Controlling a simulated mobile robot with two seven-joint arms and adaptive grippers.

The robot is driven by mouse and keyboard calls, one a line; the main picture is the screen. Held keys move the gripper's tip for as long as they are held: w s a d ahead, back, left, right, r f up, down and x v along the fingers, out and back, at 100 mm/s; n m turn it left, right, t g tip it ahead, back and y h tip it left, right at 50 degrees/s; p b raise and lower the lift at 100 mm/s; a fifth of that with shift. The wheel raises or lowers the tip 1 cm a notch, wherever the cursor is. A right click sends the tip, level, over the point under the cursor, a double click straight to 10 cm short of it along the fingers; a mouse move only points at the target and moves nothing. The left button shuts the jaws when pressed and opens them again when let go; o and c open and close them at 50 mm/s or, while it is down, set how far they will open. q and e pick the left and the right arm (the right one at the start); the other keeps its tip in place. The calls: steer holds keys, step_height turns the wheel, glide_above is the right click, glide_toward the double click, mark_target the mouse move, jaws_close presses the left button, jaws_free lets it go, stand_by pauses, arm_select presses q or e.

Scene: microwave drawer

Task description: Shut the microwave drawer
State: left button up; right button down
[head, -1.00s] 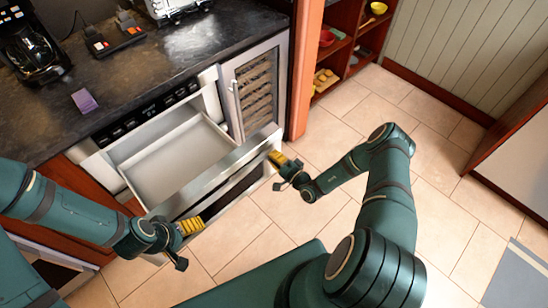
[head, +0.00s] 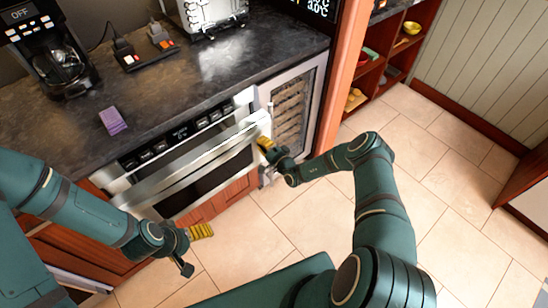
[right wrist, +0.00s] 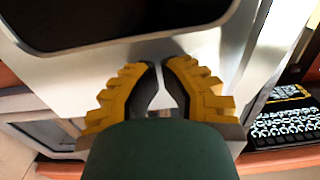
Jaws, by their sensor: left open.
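The microwave drawer (head: 205,182) has a silver front with a dark window. My right gripper (head: 265,146), with yellow fingers, is at the right end of the drawer front. In the right wrist view its fingertips (right wrist: 160,68) point at the silver front, with a small gap between them and nothing seen held. Contact with the front cannot be told. My left gripper (head: 201,248) is open and empty, in front of and below the drawer's left side.
The dark counter (head: 215,75) above holds a coffee maker (head: 55,60), a toaster (head: 210,14) and a purple block (head: 113,121). A glass-door cooler (head: 292,115) stands right of the drawer. The tiled floor (head: 265,225) in front is clear.

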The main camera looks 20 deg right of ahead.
steer(key=b+x, duration=0.4)
steer(key=x, duration=0.5)
steer(key=shift+w, duration=0.25)
steer(key=shift+r, duration=0.1)
steer(key=shift+w+r, duration=0.1)
